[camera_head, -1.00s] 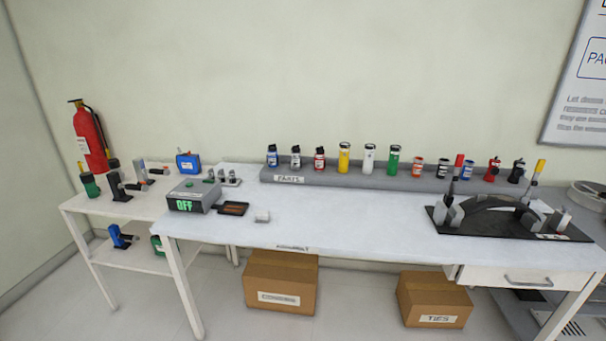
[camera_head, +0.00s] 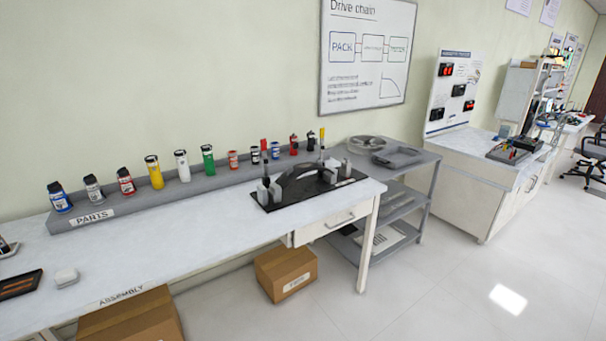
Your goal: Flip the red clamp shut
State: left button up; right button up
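The chassis rig (camera_head: 305,188) is a black plate with an arched dark part and grey blocks, at the right end of the white assembly table. A clamp with a red-tipped handle (camera_head: 264,146) stands upright at the rig's left side. A clamp with a yellow-tipped handle (camera_head: 322,133) stands upright at its right side. Both look raised, though the details are small. Neither of my grippers shows in the view.
A parts shelf (camera_head: 125,208) with several coloured bottles runs along the back of the white table (camera_head: 150,251). A grey shelf cart (camera_head: 410,167) stands right of the table. A cardboard box (camera_head: 287,271) is under the table.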

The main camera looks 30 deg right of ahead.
aim_at(263, 141)
jog(key=i+l+z, duration=0.2)
jog(key=z, duration=0.15)
jog(key=i+l+z, duration=0.15)
jog(key=z, duration=0.2)
jog(key=i+z, duration=0.3)
jog(key=i+l, duration=0.05)
